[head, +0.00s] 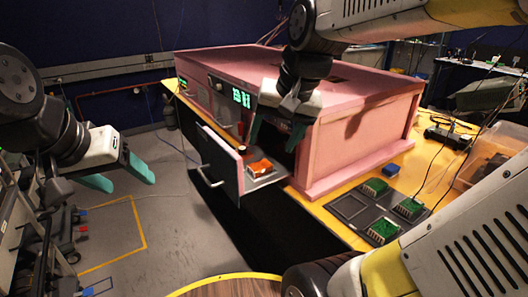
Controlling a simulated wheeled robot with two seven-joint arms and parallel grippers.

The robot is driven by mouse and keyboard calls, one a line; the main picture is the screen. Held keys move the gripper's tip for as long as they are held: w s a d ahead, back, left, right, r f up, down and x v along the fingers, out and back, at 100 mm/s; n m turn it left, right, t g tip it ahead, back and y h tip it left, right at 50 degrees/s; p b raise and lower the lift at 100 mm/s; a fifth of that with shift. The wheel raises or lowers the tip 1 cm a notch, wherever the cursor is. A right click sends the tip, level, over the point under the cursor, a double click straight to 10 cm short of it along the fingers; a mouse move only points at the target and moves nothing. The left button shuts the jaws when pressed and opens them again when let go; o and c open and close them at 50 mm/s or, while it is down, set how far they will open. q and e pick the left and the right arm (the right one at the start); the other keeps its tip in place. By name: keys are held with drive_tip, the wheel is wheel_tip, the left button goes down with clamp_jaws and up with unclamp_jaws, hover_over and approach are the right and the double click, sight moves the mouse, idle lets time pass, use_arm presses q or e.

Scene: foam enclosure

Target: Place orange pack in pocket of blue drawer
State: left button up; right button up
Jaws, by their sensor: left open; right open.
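The orange pack (259,168) lies inside a pulled-out blue-grey drawer (221,163), towards its near side. I cannot tell whether it sits fully down in a pocket. A small dark round item (241,150) stands behind it in the drawer. My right gripper (276,135) is open and points down above the drawer, close to the enclosure opening. Its teal fingers are apart, above the orange pack and a little to its right, not touching it. My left gripper (124,175) is open and empty over the floor, well left of the drawer.
The pink foam enclosure (355,135) stands on a yellow-topped table (345,232). A dark tray (352,208) with several green boards lies on the table at right. A clear bin (480,170) and cables are further right. A round wooden top (230,288) is at the bottom.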

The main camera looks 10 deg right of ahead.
drive_tip(key=s+n, duration=0.1)
drive_tip(key=s+f+n+t, duration=0.1)
drive_tip(key=s, duration=0.1)
drive_tip(key=s+n, duration=0.1)
drive_tip(key=s, duration=0.1)
drive_tip(key=shift+s+a+f+t, duration=0.2)
drive_tip(key=shift+a+f+t, duration=0.1)
drive_tip(key=shift+a+f, duration=0.1)
